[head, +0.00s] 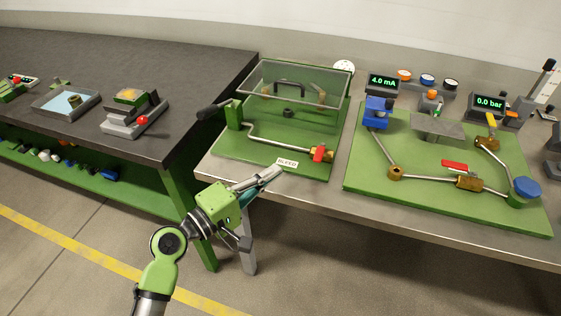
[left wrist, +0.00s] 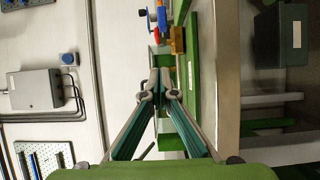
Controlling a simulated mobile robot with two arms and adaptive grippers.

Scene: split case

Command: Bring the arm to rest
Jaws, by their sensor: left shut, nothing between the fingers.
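My left arm comes in from the bottom left of the head view. My left gripper (head: 272,174) is shut and empty. It reaches up and to the right, its fingertips in front of the near edge of the left green board (head: 240,147), close to the BLEED label (head: 287,162). I cannot tell the exact gap. In the left wrist view the two fingers (left wrist: 160,84) come together ahead with nothing seen between them. My right gripper is not in view.
The left board carries a clear cover (head: 295,85), a pipe and a red-handled valve (head: 319,153). The right green board (head: 420,200) holds pipes and valves, with displays behind. A dark bench (head: 190,70) stands left. The floor in front is clear.

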